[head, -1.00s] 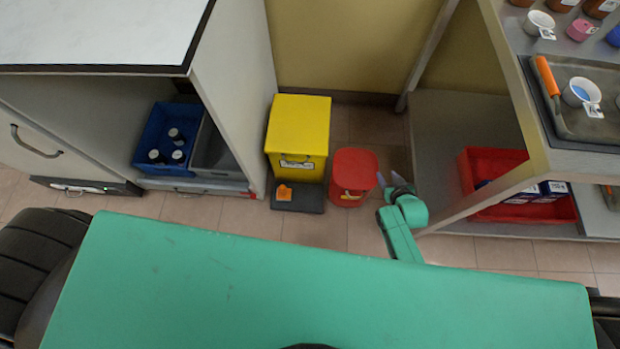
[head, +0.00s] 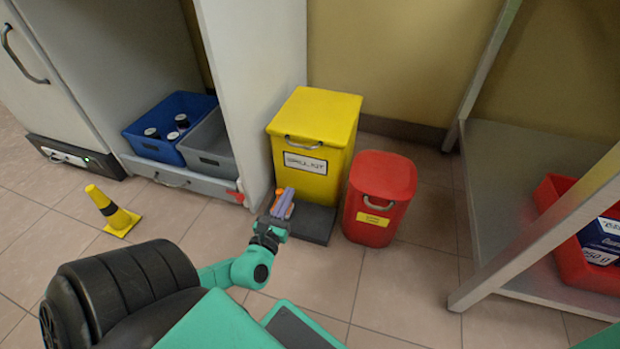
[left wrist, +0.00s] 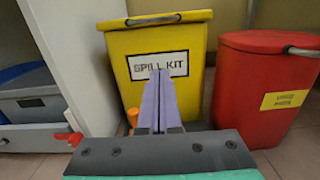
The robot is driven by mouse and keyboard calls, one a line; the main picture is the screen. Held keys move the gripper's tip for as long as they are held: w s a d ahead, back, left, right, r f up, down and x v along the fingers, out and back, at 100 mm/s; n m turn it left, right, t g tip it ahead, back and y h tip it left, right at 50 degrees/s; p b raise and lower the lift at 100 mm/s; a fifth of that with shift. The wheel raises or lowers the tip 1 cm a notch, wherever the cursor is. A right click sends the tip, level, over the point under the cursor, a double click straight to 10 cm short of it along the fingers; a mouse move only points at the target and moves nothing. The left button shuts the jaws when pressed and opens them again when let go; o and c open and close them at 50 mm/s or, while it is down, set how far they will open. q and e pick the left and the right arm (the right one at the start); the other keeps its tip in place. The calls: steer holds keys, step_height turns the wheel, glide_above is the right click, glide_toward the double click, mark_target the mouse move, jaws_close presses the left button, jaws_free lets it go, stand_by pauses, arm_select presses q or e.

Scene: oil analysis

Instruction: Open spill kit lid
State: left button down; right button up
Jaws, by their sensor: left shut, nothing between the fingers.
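The spill kit (head: 313,150) is a yellow bin with a closed yellow lid (head: 316,113), a metal handle and a label on its front. It stands against the wall on a dark base (head: 312,222). My left gripper (head: 284,205) is shut and empty, in front of and below the bin's label. In the left wrist view the shut purple fingers (left wrist: 158,98) point at the spill kit (left wrist: 195,85), overlapping the lower part of its label. Whether they touch the bin cannot be told. The lid's handle (left wrist: 153,19) shows above the fingers. My right gripper is not in view.
A red bin (head: 379,197) stands just right of the spill kit. A cabinet wall (head: 252,80) is close on the left. A yellow-and-black cone (head: 113,212) stands on the floor. Shelving (head: 520,180) is at the right. Floor in front is mostly clear.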

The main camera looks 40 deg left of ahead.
arm_select(q)
steer(key=w+a+r+b, duration=0.1)
steer(key=w+r, duration=0.1)
steer(key=w, duration=0.2)
steer(key=w+a+r+b, duration=0.2)
steer(key=w, duration=0.3)
steer(key=shift+w+a+r, duration=0.25)
steer(key=shift+w+a, duration=0.05)
steer(key=shift+r+p, duration=0.25)
steer(key=shift+p, duration=0.2)
